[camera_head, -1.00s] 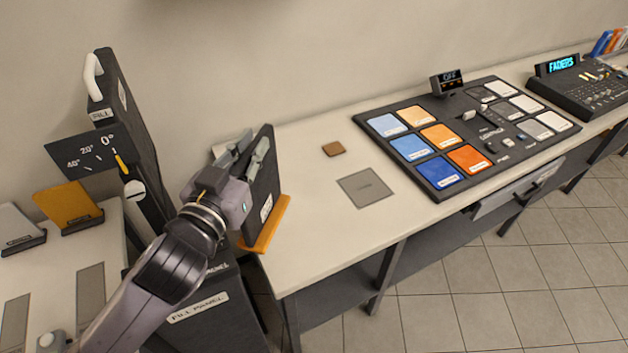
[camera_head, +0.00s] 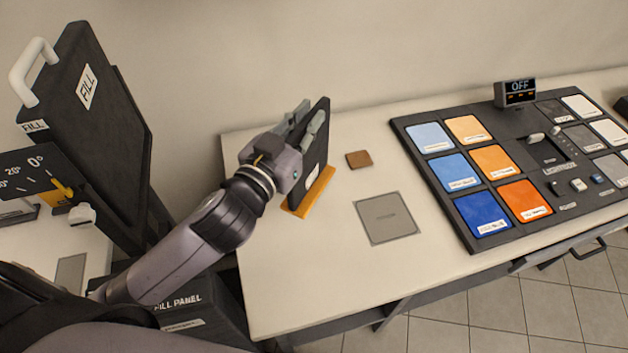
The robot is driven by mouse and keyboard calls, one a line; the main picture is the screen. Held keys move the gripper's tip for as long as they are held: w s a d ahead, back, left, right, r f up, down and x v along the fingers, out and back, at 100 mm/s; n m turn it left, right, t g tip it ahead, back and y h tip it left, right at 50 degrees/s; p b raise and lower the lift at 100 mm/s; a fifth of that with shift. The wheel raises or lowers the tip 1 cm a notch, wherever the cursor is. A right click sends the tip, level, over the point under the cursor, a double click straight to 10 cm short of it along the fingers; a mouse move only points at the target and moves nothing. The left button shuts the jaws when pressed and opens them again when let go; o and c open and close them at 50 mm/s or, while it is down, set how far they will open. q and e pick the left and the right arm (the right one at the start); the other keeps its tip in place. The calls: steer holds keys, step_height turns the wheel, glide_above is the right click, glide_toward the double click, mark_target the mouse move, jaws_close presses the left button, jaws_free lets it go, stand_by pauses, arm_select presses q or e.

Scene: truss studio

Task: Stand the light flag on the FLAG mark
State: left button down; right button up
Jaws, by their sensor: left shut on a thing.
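The light flag (camera_head: 319,150) is a dark upright panel with an orange foot (camera_head: 313,193) and a pale label on its face. My left gripper (camera_head: 308,125) is shut on its upper part and hides part of it. The flag is above or on the left end of the white table; I cannot tell whether its foot touches the top. The FLAG mark (camera_head: 387,217) is a grey square with faint lettering, flat on the table, to the right of and nearer than the flag. Nothing stands on it. My right gripper is not in view.
A brown square block (camera_head: 359,159) lies just behind the mark. A dark board (camera_head: 475,215) with coloured tiles and a small OFF display (camera_head: 516,92) fills the table's right. A tall black FILL panel (camera_head: 90,130) stands left. The table's front middle is clear.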

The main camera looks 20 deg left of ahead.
arm_select(q)
glide_above(312, 185)
step_height(312, 185, down, 5)
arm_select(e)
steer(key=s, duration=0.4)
arm_select(q)
steer(key=f, duration=0.3)
steer(key=shift+w+f+b, duration=0.35)
steer(key=shift+f, duration=0.05)
steer(key=shift+a+f, duration=0.25)
steer(key=shift+f, duration=0.85)
step_height(312, 185, down, 4)
steer(key=shift+d+r+b, duration=0.1)
steer(key=shift+r+b, duration=0.15)
steer(key=shift+b, duration=0.3)
steer(key=shift+f, duration=0.2)
steer(key=c, duration=1.7)
jaws_free()
steer(key=shift+o, duration=0.5)
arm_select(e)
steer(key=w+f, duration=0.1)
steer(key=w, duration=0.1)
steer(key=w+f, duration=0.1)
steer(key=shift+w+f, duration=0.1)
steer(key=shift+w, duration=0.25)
arm_select(q)
steer(key=shift+r, duration=0.1)
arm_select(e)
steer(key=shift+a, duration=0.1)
